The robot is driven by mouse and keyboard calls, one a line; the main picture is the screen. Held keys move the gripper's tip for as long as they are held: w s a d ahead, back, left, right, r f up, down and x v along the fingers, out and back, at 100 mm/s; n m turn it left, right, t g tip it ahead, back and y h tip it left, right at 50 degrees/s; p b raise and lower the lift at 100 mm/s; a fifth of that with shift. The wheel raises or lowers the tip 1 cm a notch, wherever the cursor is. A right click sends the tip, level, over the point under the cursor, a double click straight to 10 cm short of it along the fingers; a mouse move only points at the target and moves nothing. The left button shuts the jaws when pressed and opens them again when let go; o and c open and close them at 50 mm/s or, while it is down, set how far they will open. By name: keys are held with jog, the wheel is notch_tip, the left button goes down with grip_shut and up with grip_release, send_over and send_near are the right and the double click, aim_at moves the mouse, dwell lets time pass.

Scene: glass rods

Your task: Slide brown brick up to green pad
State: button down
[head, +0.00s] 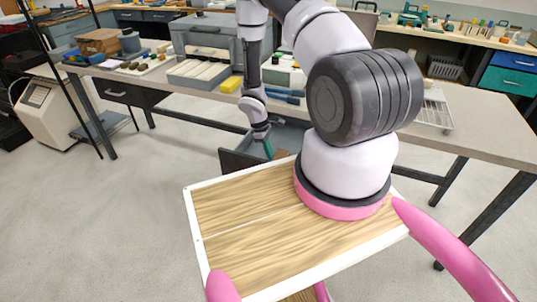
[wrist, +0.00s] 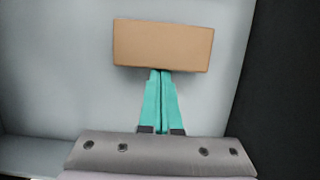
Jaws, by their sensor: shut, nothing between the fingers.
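The brown brick (wrist: 162,45) lies on a pale grey surface in the upper middle of the wrist view, with its long side across the picture. My gripper (wrist: 160,73) has its teal fingers pressed together with nothing between them. Its fingertips are at the middle of the brick's near long side, touching it or very close. In the head view my gripper (head: 268,150) points down into an open drawer (head: 237,163) under the workbench. The brick cannot be made out clearly there. I see no green pad in the wrist view, and cannot pick one out in the head view.
A dark wall (wrist: 285,80) bounds the grey surface on the right of the wrist view. The workbench (head: 480,125) above the drawer carries trays, a grey toolbox (head: 207,38) and a yellow block (head: 231,84). Left of the brick the surface looks clear.

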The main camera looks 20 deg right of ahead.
jog(key=s+d, duration=0.4)
jog(key=shift+s, duration=0.1)
jog(key=shift+r, duration=0.1)
